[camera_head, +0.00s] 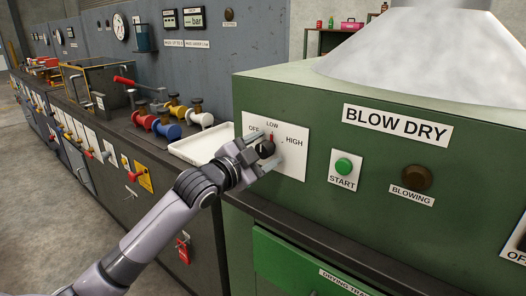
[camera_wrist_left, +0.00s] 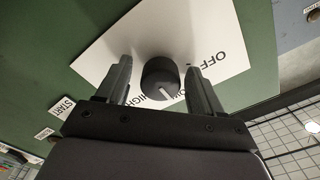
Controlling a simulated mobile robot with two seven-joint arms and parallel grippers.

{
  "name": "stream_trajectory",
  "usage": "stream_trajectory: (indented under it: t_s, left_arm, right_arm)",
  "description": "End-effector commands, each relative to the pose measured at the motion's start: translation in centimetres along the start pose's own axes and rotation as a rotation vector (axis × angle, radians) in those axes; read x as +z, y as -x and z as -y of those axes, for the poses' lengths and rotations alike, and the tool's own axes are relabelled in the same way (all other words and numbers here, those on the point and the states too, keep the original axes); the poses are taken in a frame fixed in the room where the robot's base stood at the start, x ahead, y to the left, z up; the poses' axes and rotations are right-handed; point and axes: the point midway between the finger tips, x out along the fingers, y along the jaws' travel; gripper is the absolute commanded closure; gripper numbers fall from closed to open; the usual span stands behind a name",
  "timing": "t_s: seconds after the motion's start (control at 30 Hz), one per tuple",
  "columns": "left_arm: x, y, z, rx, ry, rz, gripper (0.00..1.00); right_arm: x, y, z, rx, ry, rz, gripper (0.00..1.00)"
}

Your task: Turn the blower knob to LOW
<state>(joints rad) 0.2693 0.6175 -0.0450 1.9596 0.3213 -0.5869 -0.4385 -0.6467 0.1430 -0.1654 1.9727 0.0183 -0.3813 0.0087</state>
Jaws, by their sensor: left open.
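The black blower knob (camera_head: 266,149) sits on a white plate (camera_head: 292,158) marked OFF, LOW and HIGH on the green BLOW DRY cabinet. A small red mark shows just under LOW. My left gripper (camera_head: 257,152) is at the knob, open. In the left wrist view the knob (camera_wrist_left: 160,75) stands between the two fingers of my left gripper (camera_wrist_left: 159,66), with a visible gap on each side. A short white line shows on the knob's face near the LOW and HIGH lettering; which label it points at I cannot tell. LOW is partly hidden there. My right gripper is not in view.
A green START button (camera_head: 343,166) and a dark BLOWING lamp (camera_head: 417,177) are right of the plate. A white tray (camera_head: 190,150) and colored valves (camera_head: 166,127) stand on the bench at left. A green drawer (camera_head: 290,262) is below.

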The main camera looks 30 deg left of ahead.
Motion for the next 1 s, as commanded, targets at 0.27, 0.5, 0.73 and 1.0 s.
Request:
stream_trajectory:
  t_s: [0.27,0.5,0.73,1.0]
  left_arm:
    - [0.1,2.7,-0.1,0.002,-0.003,0.002,0.33]
    - [0.1,5.6,-0.1,0.002,-0.001,0.001,0.33]
    - [0.1,7.0,-0.1,0.002,-0.001,0.002,0.33]
    - [0.0,7.1,0.0,0.001,0.0,0.001,0.33]
  right_arm:
    - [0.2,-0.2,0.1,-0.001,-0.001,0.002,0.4]
    - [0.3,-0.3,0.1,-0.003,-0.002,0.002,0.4]
    - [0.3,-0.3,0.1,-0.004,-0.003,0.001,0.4]
    - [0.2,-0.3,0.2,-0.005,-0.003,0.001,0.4]
